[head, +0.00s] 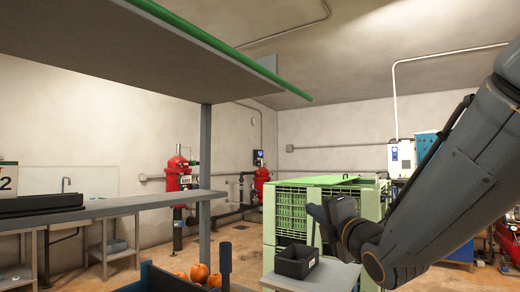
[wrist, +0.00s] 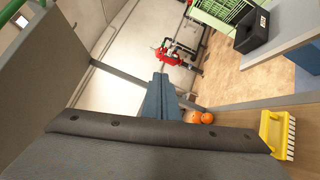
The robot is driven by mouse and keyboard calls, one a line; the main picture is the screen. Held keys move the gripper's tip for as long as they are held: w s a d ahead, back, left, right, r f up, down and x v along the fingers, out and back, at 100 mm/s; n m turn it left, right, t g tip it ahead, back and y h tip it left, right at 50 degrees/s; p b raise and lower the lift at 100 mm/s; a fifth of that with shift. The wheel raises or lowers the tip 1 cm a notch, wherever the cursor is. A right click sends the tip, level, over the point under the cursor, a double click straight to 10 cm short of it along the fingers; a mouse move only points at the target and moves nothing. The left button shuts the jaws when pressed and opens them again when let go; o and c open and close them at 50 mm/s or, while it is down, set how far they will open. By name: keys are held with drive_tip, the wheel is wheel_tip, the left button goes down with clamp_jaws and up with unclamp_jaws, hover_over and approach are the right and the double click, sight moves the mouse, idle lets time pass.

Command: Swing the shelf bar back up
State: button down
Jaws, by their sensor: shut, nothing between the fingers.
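The shelf bar (head: 226,50) is a long green rod along the front edge of the grey upper shelf (head: 130,62), seen from below in the head view. Its near end runs out of the top of the picture, and its far end sticks out past the shelf. A short green piece in the top left corner of the wrist view (wrist: 11,10) looks like the same bar. My gripper (head: 318,212) is right of and below the bar, clear of it, in front of the green crate. In the wrist view my gripper (wrist: 160,78) is shut and empty.
A black bin (head: 296,261) stands on a grey table before a green crate (head: 290,210). Oranges (head: 199,273) lie in a blue-walled container at the bottom. A grey post (head: 205,180) stands under the shelf. A yellow brush (wrist: 275,135) shows in the wrist view.

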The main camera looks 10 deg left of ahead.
sight(243, 60)
drive_tip(key=s+a+r+n+g+y+b, duration=0.1)
drive_tip(key=s+a+r+n+g+y, duration=0.25)
drive_tip(key=s+r+n+y, duration=0.55)
drive_tip(key=s+a+r+n+g+y+b, duration=0.1)
drive_tip(key=s+a+r+n+g+y, duration=0.3)
drive_tip(key=r+n+y, duration=0.65)
drive_tip(key=w+a+r+n+h+p, duration=0.1)
drive_tip(key=a+r+n+h+p, duration=0.1)
drive_tip(key=a+r+n+p, duration=0.4)
drive_tip(key=d+r+m, duration=0.1)
drive_tip(key=s+d+r+m+t, duration=0.1)
drive_tip(key=shift+s+d+r+m+h, duration=0.15)
drive_tip(key=shift+s+r+m+h, duration=0.1)
drive_tip(key=shift+r, duration=0.1)
drive_tip(key=shift+r+b, duration=0.1)
drive_tip(key=shift+b, duration=0.3)
